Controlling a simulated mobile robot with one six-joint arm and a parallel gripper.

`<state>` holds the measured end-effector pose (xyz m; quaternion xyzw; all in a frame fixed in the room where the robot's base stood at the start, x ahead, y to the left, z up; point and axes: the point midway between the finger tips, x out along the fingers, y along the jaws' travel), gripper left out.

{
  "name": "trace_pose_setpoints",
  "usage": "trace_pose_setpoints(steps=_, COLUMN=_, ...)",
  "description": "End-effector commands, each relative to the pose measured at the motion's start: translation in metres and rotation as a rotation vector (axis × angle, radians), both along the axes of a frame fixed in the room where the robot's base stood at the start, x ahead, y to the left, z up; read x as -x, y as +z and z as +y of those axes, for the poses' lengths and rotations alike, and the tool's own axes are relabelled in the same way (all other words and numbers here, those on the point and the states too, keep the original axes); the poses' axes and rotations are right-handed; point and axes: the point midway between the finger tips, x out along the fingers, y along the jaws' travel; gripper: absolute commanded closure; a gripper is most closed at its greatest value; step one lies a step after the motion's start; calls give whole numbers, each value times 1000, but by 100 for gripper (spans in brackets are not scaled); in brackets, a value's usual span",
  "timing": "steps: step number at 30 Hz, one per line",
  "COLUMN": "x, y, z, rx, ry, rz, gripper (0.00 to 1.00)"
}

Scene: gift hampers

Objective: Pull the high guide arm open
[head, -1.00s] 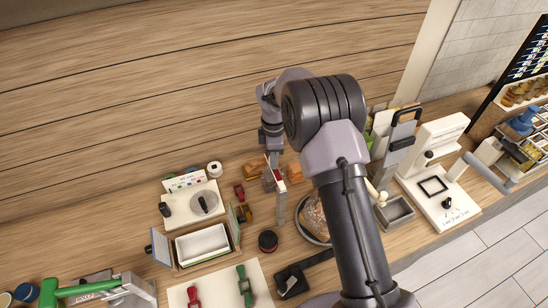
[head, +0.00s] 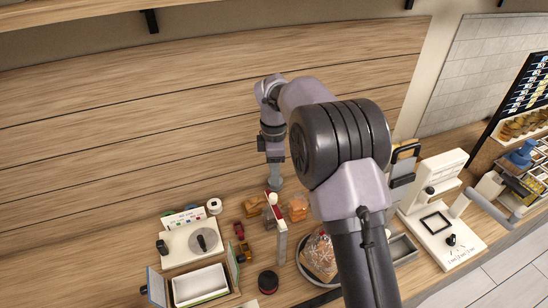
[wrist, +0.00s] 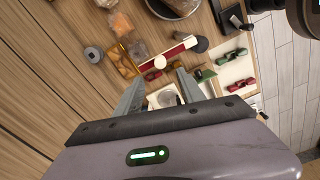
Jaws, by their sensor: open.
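The high guide arm, a red and white bar (head: 277,212), sits atop a pale upright post (head: 282,248) in the head view. In the wrist view the bar (wrist: 179,49) lies slantwise beyond my fingertips, with a round white knob (wrist: 160,62) at its near end. My gripper (wrist: 161,82) is open and empty, its two fingers apart on either side of the knob's direction. In the head view my gripper (head: 275,186) points down just above and behind the bar. I cannot tell the exact height gap. The bar's hinge is not clear.
Bread packs (head: 298,207) and a bagged loaf on a round plate (head: 320,256) stand close by. A white tray (head: 200,284) and a dial board (head: 193,240) are at left. A white press (head: 436,205) is at right. My forearm hides part of the counter.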

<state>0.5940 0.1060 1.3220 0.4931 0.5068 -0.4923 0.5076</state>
Motion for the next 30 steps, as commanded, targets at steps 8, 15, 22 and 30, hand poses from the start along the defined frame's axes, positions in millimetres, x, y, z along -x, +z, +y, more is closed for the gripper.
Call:
trace_pose_setpoints(steps=8, x=0, y=50, z=0, rx=-1, ry=0, rz=0, gripper=54)
trace_pose_setpoints(steps=15, x=0, y=55, z=0, rx=0, ry=0, rz=1, gripper=54)
trace_pose_setpoints(steps=22, x=0, y=55, z=0, rx=0, ry=0, rz=1, gripper=54)
trace_pose_setpoints(steps=30, x=58, y=39, z=-23, rx=-78, ry=-402, rz=-92, gripper=54)
